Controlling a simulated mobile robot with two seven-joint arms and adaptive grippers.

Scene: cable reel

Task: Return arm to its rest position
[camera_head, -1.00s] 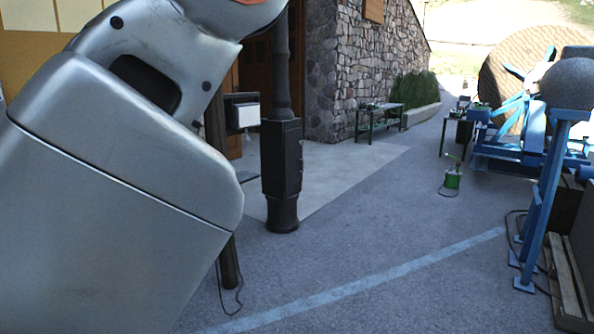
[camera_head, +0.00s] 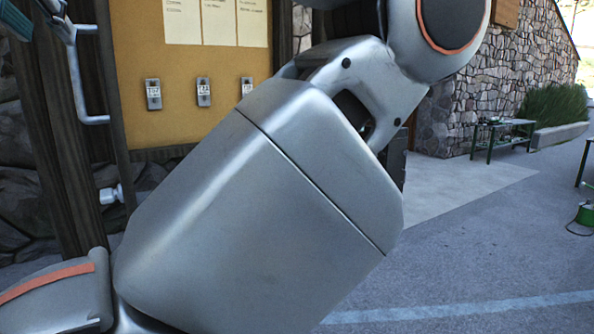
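My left arm fills the middle of the head view, with a large grey link (camera_head: 250,215) rising from the lower left to a round joint with an orange ring (camera_head: 450,20) at the top. Part of the arm runs out past the top edge. My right arm and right gripper are not in the picture.
Behind the arm is a yellow notice board (camera_head: 190,125) with papers and small switch boxes. A grey handle (camera_head: 82,85) is at the far left. A stone wall (camera_head: 500,75), green bench (camera_head: 502,135) and green object (camera_head: 586,213) stand right. Pavement (camera_head: 480,245) there is open.

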